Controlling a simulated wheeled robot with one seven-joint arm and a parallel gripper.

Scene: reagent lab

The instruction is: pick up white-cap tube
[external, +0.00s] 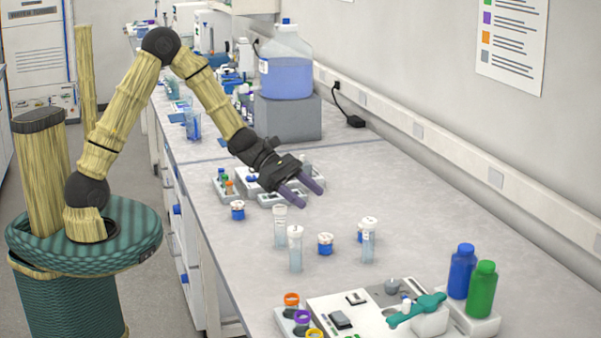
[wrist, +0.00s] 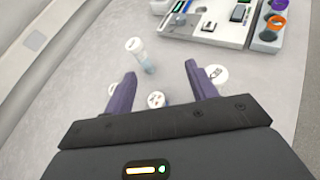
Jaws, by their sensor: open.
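Three clear tubes with white caps stand upright on the bench in the external view: a left one (external: 280,228), a front one (external: 295,250) and a right one (external: 369,242). My gripper (external: 312,194) is open and empty above the bench, behind and above the tubes. In the wrist view, a white-cap tube (wrist: 140,54) shows beyond and between my open fingers (wrist: 160,70). Another white cap (wrist: 217,74) shows beside the right finger. A round top (wrist: 156,99) sits low between the fingers, partly hidden by the gripper body.
Small blue-banded jars (external: 325,243) stand among the tubes, another (external: 237,210) to the left. A white device (external: 360,318) and blue (external: 461,272) and green bottles (external: 482,290) stand at the front right. A grey box (external: 287,118) with a large jug (external: 286,75) is behind.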

